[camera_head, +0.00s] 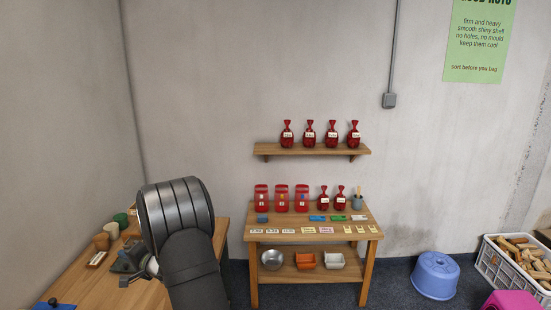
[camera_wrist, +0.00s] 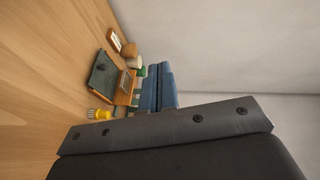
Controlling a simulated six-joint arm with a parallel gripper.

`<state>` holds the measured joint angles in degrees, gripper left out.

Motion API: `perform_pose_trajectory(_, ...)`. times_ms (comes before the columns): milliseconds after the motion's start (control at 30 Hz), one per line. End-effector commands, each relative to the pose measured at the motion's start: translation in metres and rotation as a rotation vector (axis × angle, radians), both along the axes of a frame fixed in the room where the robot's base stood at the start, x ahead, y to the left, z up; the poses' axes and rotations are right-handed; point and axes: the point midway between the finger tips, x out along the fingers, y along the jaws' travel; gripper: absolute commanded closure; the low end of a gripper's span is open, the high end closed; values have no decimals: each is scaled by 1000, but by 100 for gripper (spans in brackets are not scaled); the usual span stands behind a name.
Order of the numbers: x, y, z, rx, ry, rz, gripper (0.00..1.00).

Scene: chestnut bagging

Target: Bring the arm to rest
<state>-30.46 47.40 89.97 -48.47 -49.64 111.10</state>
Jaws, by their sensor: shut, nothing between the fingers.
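My dark arm (camera_head: 180,230) rises in the front left of the head view, over the wooden side bench (camera_head: 95,285). In the wrist view the dark, screwed metal of my gripper (camera_wrist: 170,127) fills the lower part of the picture. It is shut and I see nothing held in it. The fingertips do not show clearly. The bench top also runs along the left of the wrist view (camera_wrist: 40,60), apart from the gripper.
A dark scale-like device (camera_head: 125,262) and several small pots (camera_head: 101,241) stand on the side bench near my arm. A wooden table (camera_head: 300,238) holds red bags and cards. A shelf (camera_head: 311,149) bears more bags. A blue stool (camera_head: 435,275) and white crate (camera_head: 490,262) stand right.

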Motion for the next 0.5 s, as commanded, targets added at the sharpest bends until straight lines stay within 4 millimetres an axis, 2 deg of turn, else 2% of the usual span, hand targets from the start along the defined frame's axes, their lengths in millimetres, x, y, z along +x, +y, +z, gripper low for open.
perform_pose_trajectory(333,-48,-8,-15,71,-56,199,100)
perform_pose_trajectory(500,-40,29,-16,71,-59,201,100)
